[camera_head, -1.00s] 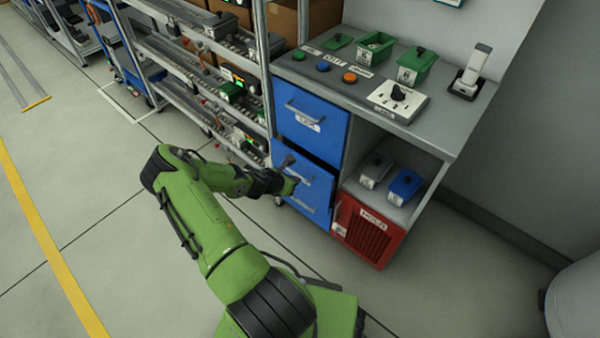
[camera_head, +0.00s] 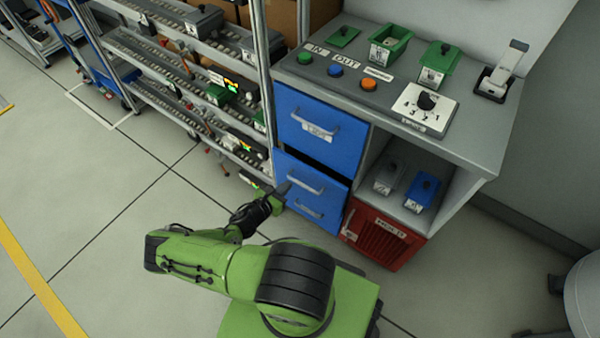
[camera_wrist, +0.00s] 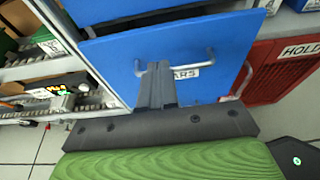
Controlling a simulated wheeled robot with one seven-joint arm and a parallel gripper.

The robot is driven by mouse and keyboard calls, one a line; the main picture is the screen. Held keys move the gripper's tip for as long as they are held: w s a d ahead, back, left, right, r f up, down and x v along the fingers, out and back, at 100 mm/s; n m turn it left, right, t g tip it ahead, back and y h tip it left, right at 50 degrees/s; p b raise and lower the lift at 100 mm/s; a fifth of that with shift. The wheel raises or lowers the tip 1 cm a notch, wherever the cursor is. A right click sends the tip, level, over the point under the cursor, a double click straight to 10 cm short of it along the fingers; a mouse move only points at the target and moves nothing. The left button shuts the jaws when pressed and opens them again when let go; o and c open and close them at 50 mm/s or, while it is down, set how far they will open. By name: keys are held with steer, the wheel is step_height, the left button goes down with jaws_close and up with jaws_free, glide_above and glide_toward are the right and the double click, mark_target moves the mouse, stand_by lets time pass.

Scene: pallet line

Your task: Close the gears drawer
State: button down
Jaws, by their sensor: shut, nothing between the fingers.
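The gears drawer (camera_head: 322,201) is the lower blue drawer of the workbench. It stands slightly out, with a dark gap above its front. In the wrist view its blue front (camera_wrist: 112,62) carries a bar handle and a label of which "ARS" can be read. My gripper (camera_head: 283,190) is shut and empty at the drawer's left side. In the wrist view my shut fingers (camera_wrist: 155,70) point at the drawer front and hide part of the handle and label. I cannot tell whether they touch it.
A second blue drawer (camera_head: 320,130) above looks shut. A red hold bin (camera_head: 383,238) stands at the lower right. Shelving with loose parts (camera_head: 190,85) stands to the left. The bench top (camera_head: 450,150) bears buttons, green bins and a dial box.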

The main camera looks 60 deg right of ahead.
mark_target(305, 165)
steer(key=x, duration=0.2)
steer(key=b+x, duration=0.1)
steer(key=x, duration=0.2)
steer(key=r+x, duration=0.1)
steer(key=x, duration=0.1)
steer(key=shift+d+f+b, duration=0.15)
steer(key=shift+d+b, duration=0.15)
steer(key=shift+d, duration=0.15)
steer(key=shift+s+d, duration=0.1)
steer(key=shift+d, duration=0.15)
steer(key=shift+d, duration=0.1)
steer(key=b+x, duration=0.1)
steer(key=x, duration=0.1)
steer(key=r+x, duration=0.1)
steer(key=shift+s+d+f+b, duration=0.15)
steer(key=shift+d+b, duration=0.25)
steer(key=shift+d, duration=0.35)
steer(key=shift+r, duration=0.4)
